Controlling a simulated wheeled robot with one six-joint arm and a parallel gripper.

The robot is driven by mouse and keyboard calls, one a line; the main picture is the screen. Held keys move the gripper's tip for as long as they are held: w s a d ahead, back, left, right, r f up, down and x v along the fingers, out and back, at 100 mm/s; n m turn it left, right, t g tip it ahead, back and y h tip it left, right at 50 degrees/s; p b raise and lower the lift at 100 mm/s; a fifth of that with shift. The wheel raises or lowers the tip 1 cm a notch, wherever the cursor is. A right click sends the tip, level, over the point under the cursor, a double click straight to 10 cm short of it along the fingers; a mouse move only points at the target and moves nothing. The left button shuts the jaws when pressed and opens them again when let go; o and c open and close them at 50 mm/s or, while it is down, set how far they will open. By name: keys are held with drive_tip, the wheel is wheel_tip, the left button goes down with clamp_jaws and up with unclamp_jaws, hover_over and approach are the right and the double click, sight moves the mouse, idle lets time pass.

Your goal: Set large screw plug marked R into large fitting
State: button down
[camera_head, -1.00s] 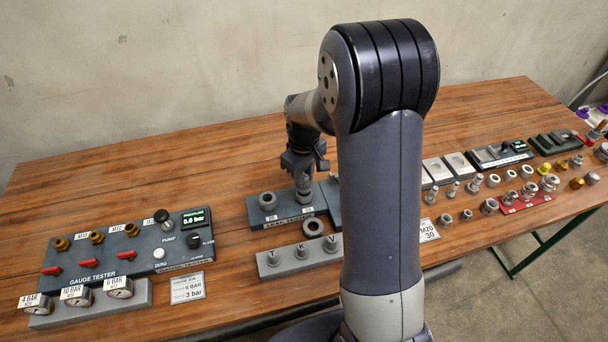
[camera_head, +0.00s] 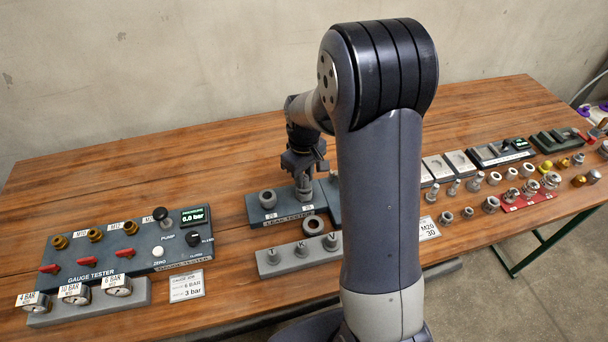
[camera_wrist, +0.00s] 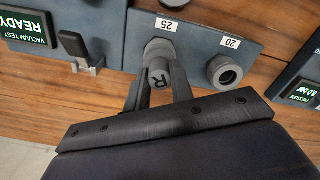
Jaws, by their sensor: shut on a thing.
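My gripper (camera_wrist: 158,88) is shut on the large screw plug marked R (camera_wrist: 159,79), whose grey end with the letter R faces the wrist camera. The plug is in line with the large fitting (camera_wrist: 160,50) by the label 25 on the leak tester and meets it. I cannot tell how deep the plug sits in it. In the head view my gripper (camera_head: 304,172) points straight down over that fitting (camera_head: 304,192), and the plug is mostly hidden by the fingers. The smaller fitting (camera_wrist: 225,73) by the label 20 stands beside it with an open bore.
The gauge tester (camera_head: 130,250) stands at left. Several small parts and a red tray (camera_head: 527,203) are at right.

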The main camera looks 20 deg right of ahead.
drive_tip(key=c, duration=1)
unclamp_jaws()
drive_tip(key=shift+r, duration=0.1)
drive_tip(key=shift+r+p, duration=2.65)
drive_tip(key=shift+r, duration=0.8)
drive_tip(key=shift+f, duration=0.15)
wheel_tip(320, 180, down, 7)
drive_tip(key=b, duration=0.5)
